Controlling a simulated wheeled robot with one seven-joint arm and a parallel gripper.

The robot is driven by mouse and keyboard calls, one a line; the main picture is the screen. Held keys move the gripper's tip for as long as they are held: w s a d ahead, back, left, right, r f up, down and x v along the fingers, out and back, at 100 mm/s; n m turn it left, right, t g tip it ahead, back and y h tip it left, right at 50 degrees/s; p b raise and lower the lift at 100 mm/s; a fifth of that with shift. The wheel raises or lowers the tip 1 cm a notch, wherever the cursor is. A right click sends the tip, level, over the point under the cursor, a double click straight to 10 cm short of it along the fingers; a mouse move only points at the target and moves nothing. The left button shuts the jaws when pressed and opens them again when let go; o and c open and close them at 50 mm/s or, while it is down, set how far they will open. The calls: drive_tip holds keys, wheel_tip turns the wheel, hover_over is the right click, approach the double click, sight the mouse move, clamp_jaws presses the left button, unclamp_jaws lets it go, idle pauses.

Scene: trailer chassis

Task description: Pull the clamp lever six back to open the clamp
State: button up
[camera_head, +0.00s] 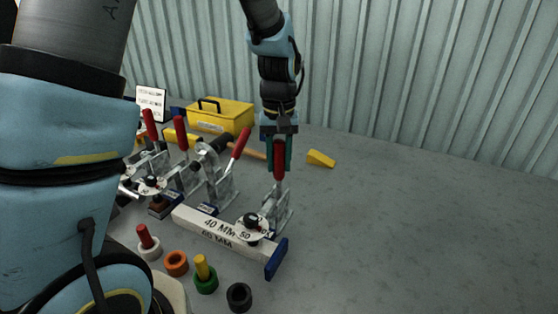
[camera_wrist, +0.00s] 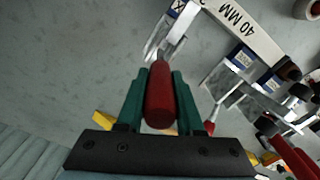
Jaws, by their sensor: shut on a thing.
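My gripper (camera_head: 279,152) points down at the rightmost clamp (camera_head: 276,206) and is shut on its red lever handle (camera_head: 279,162). The handle stands about upright. In the wrist view the red handle (camera_wrist: 160,98) lies between the two green fingers (camera_wrist: 160,88), touching or nearly touching both. I cannot read a clamp number.
More red-handled clamps (camera_head: 239,143) stand close on the left. A yellow toolbox (camera_head: 222,116) is behind them, and a yellow wedge (camera_head: 320,158) lies behind right. Coloured rings and pegs (camera_head: 206,280) are in front. The floor to the right is clear.

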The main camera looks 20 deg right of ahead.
clamp_jaws()
idle(0.8)
